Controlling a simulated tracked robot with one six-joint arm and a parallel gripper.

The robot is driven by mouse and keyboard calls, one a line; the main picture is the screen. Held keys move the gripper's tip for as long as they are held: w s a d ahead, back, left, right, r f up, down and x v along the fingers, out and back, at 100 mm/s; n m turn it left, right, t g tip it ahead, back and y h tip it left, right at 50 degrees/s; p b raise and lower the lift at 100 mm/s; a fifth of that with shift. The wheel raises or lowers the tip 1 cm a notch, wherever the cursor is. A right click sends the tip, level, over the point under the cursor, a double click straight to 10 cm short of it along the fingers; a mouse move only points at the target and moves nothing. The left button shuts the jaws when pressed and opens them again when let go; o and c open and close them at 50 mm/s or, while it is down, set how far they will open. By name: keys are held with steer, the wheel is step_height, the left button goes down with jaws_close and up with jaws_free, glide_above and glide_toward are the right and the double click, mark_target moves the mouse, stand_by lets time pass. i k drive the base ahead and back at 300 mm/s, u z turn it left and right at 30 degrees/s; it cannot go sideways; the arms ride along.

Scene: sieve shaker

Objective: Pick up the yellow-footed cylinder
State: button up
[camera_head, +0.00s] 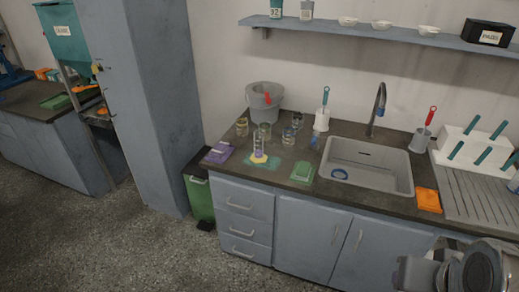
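The yellow-footed cylinder (258,156) is a clear, slim measuring cylinder with a yellow base. It stands upright on a green mat (271,165) near the front left of the dark worktop, left of the sink. Other clear glassware stands close behind it and to its right. Grey rounded parts of my own arm show at the bottom right corner, far from the cylinder. My gripper's fingers do not show.
Glass beakers (288,136) and a grey bucket (264,101) stand behind the cylinder. Purple cloths (219,153) lie left, green cloths (302,172) right. A sink (365,168) with a tap (378,106) is further right. The floor (160,255) in front is clear.

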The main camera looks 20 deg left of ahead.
mark_target(258, 157)
steer(key=z, duration=0.4)
steer(key=i, duration=0.95)
steer(key=u, duration=2.45)
